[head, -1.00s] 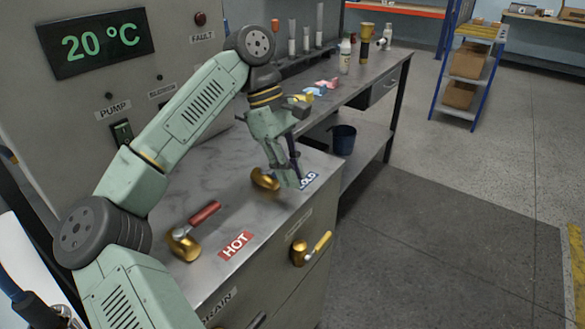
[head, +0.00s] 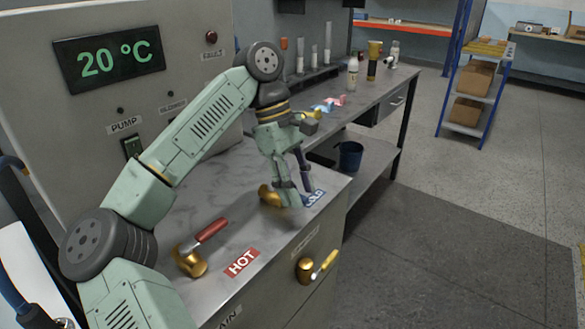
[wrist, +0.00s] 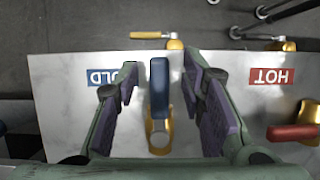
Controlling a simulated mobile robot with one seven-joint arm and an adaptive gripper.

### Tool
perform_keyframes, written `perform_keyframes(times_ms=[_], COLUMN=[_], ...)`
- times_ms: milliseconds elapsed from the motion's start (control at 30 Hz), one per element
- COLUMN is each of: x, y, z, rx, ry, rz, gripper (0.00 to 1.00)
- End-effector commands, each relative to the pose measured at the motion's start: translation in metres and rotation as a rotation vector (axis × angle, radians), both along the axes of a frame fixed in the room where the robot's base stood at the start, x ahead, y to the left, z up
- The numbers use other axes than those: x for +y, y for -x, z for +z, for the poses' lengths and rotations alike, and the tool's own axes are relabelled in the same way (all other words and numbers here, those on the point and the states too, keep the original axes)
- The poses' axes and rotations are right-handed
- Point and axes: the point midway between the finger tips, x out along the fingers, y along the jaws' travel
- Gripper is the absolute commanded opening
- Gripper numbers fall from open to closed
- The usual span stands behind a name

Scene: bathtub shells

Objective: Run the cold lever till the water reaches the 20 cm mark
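The cold lever has a blue handle (wrist: 160,88) on a brass valve body (wrist: 159,136). In the head view its brass part (head: 268,195) shows beside my gripper, which hides most of the handle. My gripper (head: 298,193) is low over the metal counter at the cold valve. In the wrist view my gripper (wrist: 165,95) is open, with one finger on each side of the blue handle and a visible gap on both sides. The COLD label (head: 314,197) is partly hidden by the fingers. No water or 20 cm mark is visible.
The hot lever, with its red handle (head: 211,229), stands left of the HOT label (head: 241,262). A brass drain lever (head: 306,269) sticks out of the counter's front. The display (head: 109,61) reads 20 °C. A pump switch (head: 133,148) is on the panel. Bottles stand on the back bench.

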Motion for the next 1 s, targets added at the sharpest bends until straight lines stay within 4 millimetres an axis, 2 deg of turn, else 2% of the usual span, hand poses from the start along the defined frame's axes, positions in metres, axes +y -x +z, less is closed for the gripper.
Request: perform_keyframes(times_ms=[533,733,1000], x=[0.029,0.034,0.036], y=[-0.021,-0.025,-0.026], z=[0.087,0.103,0.108], rx=[-0.003,-0.001,-0.001], ry=[-0.004,-0.003,0.001], rz=[0.004,0.001,-0.001], gripper=[0.37,0.37,0.37])
